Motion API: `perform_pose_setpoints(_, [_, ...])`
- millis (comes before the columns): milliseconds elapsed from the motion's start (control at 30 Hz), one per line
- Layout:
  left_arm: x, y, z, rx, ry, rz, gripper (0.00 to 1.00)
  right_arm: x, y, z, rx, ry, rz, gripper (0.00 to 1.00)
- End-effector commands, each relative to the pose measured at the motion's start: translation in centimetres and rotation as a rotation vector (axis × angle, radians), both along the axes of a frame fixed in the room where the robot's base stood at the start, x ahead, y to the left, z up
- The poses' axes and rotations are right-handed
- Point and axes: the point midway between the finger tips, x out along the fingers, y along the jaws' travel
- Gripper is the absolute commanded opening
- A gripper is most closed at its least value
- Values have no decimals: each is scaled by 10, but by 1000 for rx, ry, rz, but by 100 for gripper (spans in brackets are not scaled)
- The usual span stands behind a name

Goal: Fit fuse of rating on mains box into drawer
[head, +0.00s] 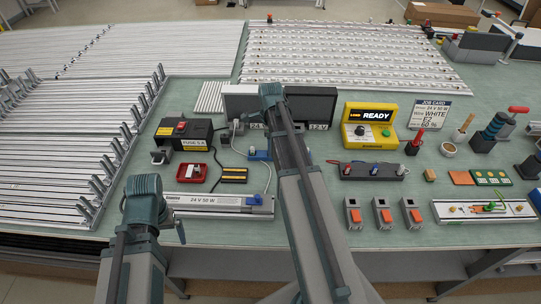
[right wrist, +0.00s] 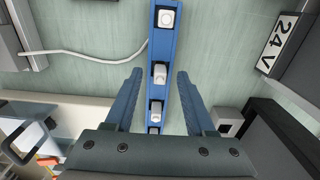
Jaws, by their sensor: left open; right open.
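The black mains box (head: 190,133) with a red switch reads "FUSE 5 A" in the head view. A small grey drawer-like part (head: 161,155) sits at its lower left. A red tray (head: 192,173) with pale pieces and a black-and-yellow holder (head: 233,175) lie in front; I cannot tell their ratings. My left gripper (head: 178,228) is open, its fingers partly hidden, over the front left of the bench. My right gripper (right wrist: 159,76) is open and empty above a blue strip (right wrist: 164,50) carrying several white blocks; my arm hides it in the head view.
A 24 V 50 W lamp bar (head: 219,204) lies in front. A yellow READY tester (head: 369,125), a dark power strip (head: 370,171) and several orange-switched blocks (head: 383,213) stand to the right. A pale cable crosses near the blue strip. The "24 V" sign (right wrist: 278,44) is close to my right gripper.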

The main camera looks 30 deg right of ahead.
Motion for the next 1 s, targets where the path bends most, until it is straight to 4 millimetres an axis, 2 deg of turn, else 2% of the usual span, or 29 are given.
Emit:
perform_pose_setpoints(67, [0,0,1,0,0,0,100,0,0,1,0,0,0,55])
perform_pose_setpoints(100, [0,0,1,0,0,0,100,0,0,1,0,0,0,51])
perform_pose_setpoints(400, [0,0,1,0,0,0,100,0,0,1,0,0,0,0])
perform_pose_setpoints(1000, [0,0,5,0,0,0,100,0,0,5,0,0,0,0])
